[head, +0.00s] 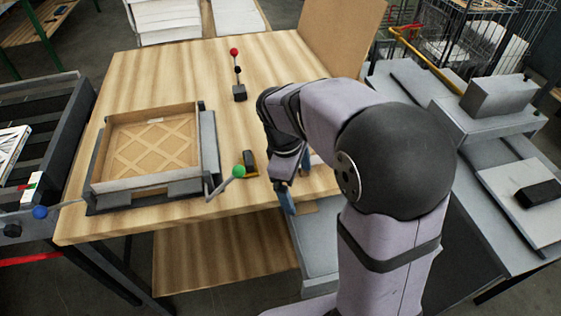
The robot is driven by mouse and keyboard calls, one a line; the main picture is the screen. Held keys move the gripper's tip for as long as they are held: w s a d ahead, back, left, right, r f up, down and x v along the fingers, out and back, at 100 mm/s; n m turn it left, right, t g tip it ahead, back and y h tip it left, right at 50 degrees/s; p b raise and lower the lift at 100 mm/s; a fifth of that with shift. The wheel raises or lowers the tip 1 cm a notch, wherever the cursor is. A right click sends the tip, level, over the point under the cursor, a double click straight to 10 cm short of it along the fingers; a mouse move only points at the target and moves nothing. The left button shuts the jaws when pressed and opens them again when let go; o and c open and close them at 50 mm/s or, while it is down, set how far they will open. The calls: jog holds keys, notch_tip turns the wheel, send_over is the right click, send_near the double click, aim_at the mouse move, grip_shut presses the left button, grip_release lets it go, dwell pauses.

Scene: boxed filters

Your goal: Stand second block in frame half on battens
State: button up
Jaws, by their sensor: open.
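The frame half (150,118) is a shallow brown tray with a diamond lattice floor, seated in a dark grey fixture (210,140) on the left of the wooden table. I cannot make out battens as separate parts. My gripper (287,200) points down near the table's front edge, right of the frame half and apart from it. It is open, with a blue finger showing; my arm hides much of it and what lies behind.
A green-knobbed lever (238,171) and a small black and yellow item (250,162) lie between fixture and gripper. A red-tipped post (236,75) stands further back. A roller conveyor (45,125) is at left, a grey bench (500,150) at right.

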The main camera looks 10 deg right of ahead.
jog(key=w+a+n+t+h+b, duration=0.1)
jog(key=w+a+n, duration=0.1)
jog(key=w+n, duration=0.45)
jog(key=w+a+n+h+b, duration=0.1)
jog(key=w+a+n, duration=0.2)
jog(key=w+n, duration=0.35)
jog(key=shift+m, duration=0.9)
jog(key=shift+w+p+x, duration=0.2)
jog(key=shift+p+x, duration=0.5)
jog(key=shift+x, duration=1.2)
jog(key=shift+w+p+x, duration=0.2)
jog(key=shift+p+x, duration=0.45)
jog(key=shift+x, duration=1.25)
jog(key=shift+d+r, duration=0.15)
jog(key=c, duration=1.3)
jog(key=shift+r, duration=0.1)
notch_tip(320, 180, up, 18)
jog(key=b, duration=0.2)
jog(key=shift+b, duration=0.35)
